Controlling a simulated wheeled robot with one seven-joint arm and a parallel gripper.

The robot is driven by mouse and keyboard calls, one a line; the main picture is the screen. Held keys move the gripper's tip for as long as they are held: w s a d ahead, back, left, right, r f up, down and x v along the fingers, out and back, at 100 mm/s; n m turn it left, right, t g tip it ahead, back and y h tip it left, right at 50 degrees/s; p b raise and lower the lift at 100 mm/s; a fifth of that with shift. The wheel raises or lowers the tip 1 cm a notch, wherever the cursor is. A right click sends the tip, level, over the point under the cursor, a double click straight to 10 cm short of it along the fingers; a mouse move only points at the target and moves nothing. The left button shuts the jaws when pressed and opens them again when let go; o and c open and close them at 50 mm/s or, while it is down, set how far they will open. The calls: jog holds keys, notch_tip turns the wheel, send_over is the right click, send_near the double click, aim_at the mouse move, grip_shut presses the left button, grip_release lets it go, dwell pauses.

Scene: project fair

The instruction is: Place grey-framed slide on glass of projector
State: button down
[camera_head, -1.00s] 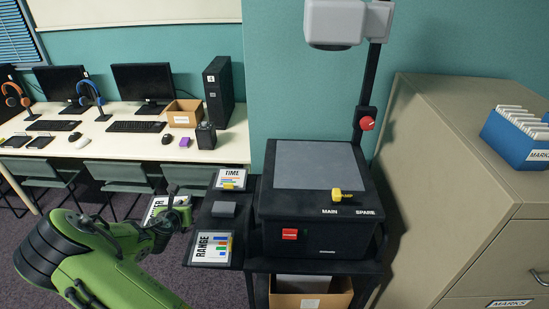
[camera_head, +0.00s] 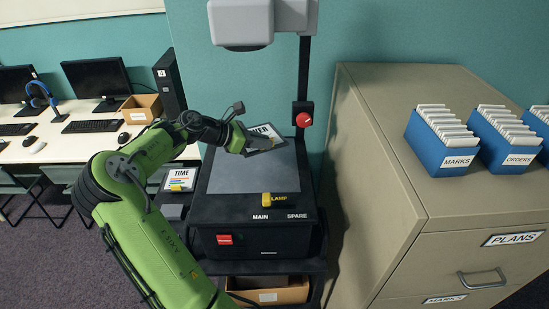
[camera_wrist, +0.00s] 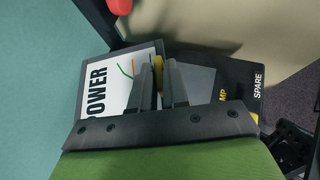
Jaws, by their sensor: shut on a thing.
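The grey-framed slide marked POWER (camera_head: 265,137) is held by my gripper (camera_head: 245,142) over the back part of the projector's glass (camera_head: 240,180). In the wrist view the white slide face (camera_wrist: 97,92) shows its grey frame, and my gripper's fingers (camera_wrist: 158,82) are closed around a yellow tab at its edge. The slide looks slanted to the glass edges; I cannot tell how high above the glass it is.
The projector's head (camera_head: 240,25) hangs above the glass on a black post (camera_head: 305,80) with a red knob (camera_head: 303,120). The TIME slide (camera_head: 180,179) lies on the left side shelf. A beige cabinet (camera_head: 375,160) with blue card boxes (camera_head: 445,155) stands right.

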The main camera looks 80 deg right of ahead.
jog(key=shift+w+a+f+b, duration=0.1)
jog(key=shift+w+a+b, duration=0.15)
jog(key=shift+w, duration=0.3)
jog(key=shift+w+a+f+b, duration=0.1)
jog(key=shift+w+a+b, duration=0.15)
jog(key=shift+w, duration=0.3)
jog(key=shift+s+r+m, duration=0.15)
jog(key=shift+s+m, duration=0.15)
jog(key=shift+s, duration=0.15)
notch_tip(320, 180, down, 10)
jog(key=shift+a+r+b, duration=0.1)
jog(key=shift+r+b, duration=0.05)
jog(key=shift+b, duration=0.9)
jog(key=shift+w, duration=0.2)
jog(key=c, duration=1.1)
grip_release()
